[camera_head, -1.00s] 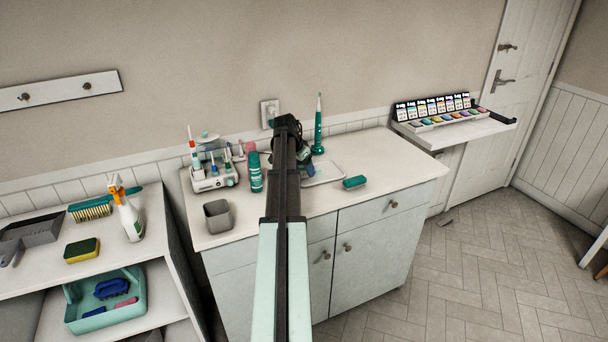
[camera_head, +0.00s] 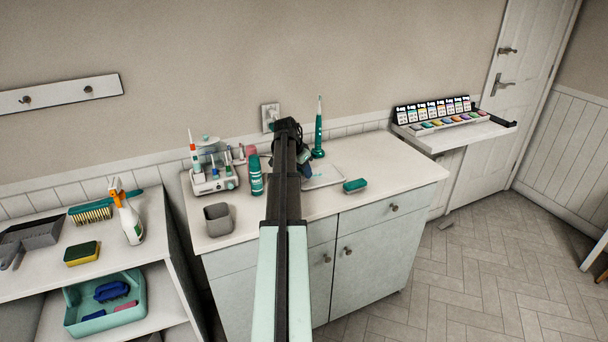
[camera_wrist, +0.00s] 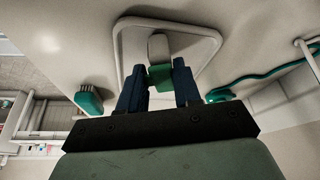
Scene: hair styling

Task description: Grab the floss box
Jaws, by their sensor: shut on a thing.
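The floss box (camera_wrist: 159,48) is a small block, pale grey on one part and green on the other. In the wrist view it stands between the two dark blue fingers of my gripper (camera_wrist: 159,76), which are shut on its green part. It is over the white rimmed tray (camera_wrist: 121,50); whether it touches the tray I cannot tell. In the head view my gripper is over the tray (camera_head: 325,182) on the white counter, and my arm hides the floss box.
A green brush (camera_head: 355,185) lies right of the tray. A green electric toothbrush (camera_head: 319,130) stands behind it. Left of my arm are a green bottle (camera_head: 256,178), a grey cup (camera_head: 217,219) and a dental unit (camera_head: 213,180). The counter's right side (camera_head: 405,165) is clear.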

